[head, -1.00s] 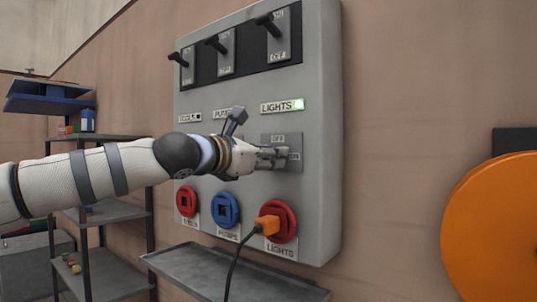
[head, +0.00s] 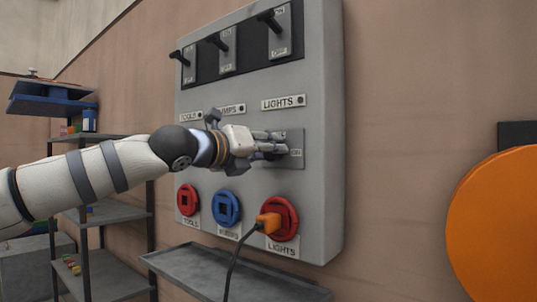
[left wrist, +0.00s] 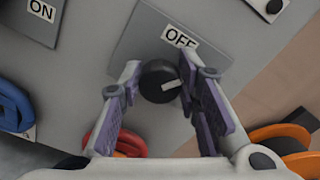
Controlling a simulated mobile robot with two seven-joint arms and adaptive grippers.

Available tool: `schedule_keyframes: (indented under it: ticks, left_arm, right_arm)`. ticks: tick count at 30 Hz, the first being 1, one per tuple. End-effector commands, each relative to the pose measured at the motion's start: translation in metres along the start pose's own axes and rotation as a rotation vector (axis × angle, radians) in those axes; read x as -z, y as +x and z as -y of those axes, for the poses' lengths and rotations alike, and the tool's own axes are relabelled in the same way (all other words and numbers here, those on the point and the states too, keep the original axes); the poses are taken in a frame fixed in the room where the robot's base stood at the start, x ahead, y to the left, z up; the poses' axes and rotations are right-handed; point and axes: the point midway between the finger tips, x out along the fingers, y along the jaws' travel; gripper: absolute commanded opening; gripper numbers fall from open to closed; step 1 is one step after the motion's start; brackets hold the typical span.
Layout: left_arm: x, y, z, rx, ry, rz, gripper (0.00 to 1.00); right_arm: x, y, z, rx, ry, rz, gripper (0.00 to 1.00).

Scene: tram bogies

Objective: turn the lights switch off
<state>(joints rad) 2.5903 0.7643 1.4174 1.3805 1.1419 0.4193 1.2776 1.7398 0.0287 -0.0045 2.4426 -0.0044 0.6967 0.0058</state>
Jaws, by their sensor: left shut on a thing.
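The lights switch is a black round knob (left wrist: 153,88) with a white mark, on a grey plate (head: 298,160) under the LIGHTS label (head: 279,102) of the wall panel. In the left wrist view the OFF label (left wrist: 180,38) is just above the knob. My left gripper (head: 281,147) is shut on the knob, one finger on each side; its fingers hide the knob in the head view. The lamp (head: 299,100) beside the LIGHTS label is dark. My right gripper is not in view.
Below are red and blue sockets; an orange plug (head: 268,222) with a black cable sits in the red LIGHTS socket (head: 286,213). Lever switches (head: 268,20) line the panel's top. A grey ledge (head: 230,275) runs underneath. Shelves stand left, a large orange disc (head: 500,225) right.

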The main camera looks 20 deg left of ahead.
Motion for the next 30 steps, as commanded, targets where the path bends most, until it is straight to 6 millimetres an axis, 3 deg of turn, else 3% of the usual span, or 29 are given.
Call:
schedule_keyframes:
  ticks: [18,30]
  left_arm:
    - [0.002,0.001,-0.005,0.000,-0.506,0.000,0.03]
    - [0.002,0.000,-0.005,0.000,-0.640,0.001,0.03]
  right_arm:
    - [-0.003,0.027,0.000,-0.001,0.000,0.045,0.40]
    - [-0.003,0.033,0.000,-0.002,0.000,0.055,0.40]
